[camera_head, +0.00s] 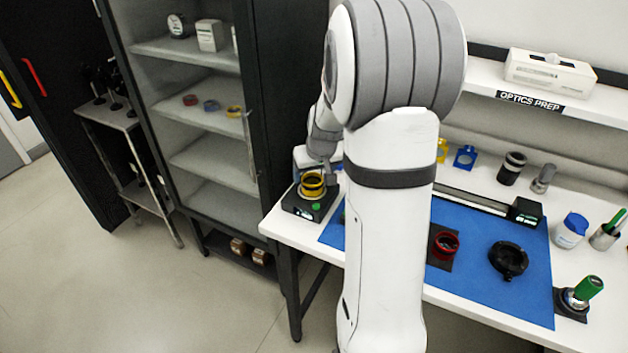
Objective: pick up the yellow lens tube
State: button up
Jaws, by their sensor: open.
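The yellow lens tube (312,185) is a short ring-like tube with dark bands. It stands on a small black device (303,208) with a green button, at the left end of the white bench. My gripper (325,178) is right above and beside the tube, pointing down, and is open. Its fingers are small and partly hidden here, so I cannot tell whether they are around the tube or touching it. My arm blocks the bench just to the right of the tube.
A blue mat (490,282) carries a red ring (445,243) and a black ring mount (508,259). A glass-front cabinet (205,120) stands left of the bench. A shelf (480,82) overhangs the bench's back. Open floor (150,290) lies at front left.

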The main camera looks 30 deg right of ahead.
aim_at(311, 181)
jog(key=shift+p+x, duration=0.55)
jog(key=shift+x, duration=1.75)
jog(key=shift+w, duration=0.1)
jog(key=shift+r, duration=0.15)
jog(key=c, duration=1.2)
